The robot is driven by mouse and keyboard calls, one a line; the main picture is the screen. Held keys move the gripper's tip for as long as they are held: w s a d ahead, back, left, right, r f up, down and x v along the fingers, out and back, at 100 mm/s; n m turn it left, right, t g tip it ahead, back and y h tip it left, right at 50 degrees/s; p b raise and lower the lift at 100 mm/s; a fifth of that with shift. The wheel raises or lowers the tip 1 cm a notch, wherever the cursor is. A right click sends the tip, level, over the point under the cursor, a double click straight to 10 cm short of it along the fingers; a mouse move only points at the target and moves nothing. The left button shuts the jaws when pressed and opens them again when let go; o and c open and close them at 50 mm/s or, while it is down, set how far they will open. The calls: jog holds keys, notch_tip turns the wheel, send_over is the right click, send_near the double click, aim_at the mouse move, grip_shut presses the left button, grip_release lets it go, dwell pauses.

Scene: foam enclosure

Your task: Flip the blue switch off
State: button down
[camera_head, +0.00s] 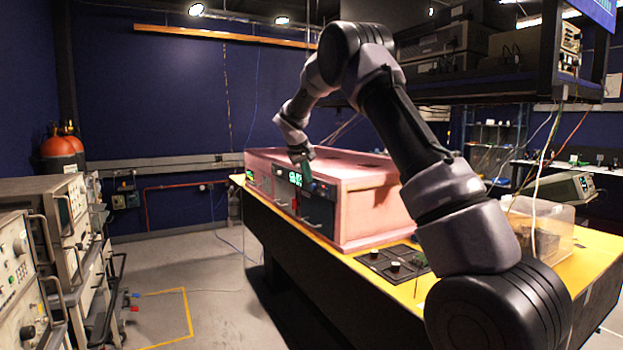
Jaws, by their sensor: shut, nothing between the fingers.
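The pink foam enclosure (365,195) stands on the yellow-topped table. Its long left-facing front carries dark panels with green lit displays (294,178). My gripper (306,178) points down at this front, close to the right-hand display, with its fingers shut and empty. A small dark bluish control (320,188) shows just right of the fingertips. It is too small to tell whether it is the blue switch or how it is set. I cannot tell whether the fingertips touch the panel.
A black plate with knobs (393,264) and a clear plastic bin (540,232) sit on the yellow table (408,292) to the right. Instrument racks (62,225) line the left side. The floor between racks and table is clear. A shelf (470,80) hangs behind my arm.

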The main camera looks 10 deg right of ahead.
aim_at(328, 192)
jog(key=shift+w+d+f, duration=0.8)
jog(key=shift+d+f, duration=0.25)
jog(key=shift+f, duration=0.1)
jog(key=shift+w+d+f, duration=0.8)
jog(key=shift+d+f, duration=0.2)
jog(key=shift+f, duration=0.1)
jog(key=shift+w+d+f, duration=0.8)
jog(key=shift+d+f, duration=0.25)
jog(key=shift+f, duration=0.1)
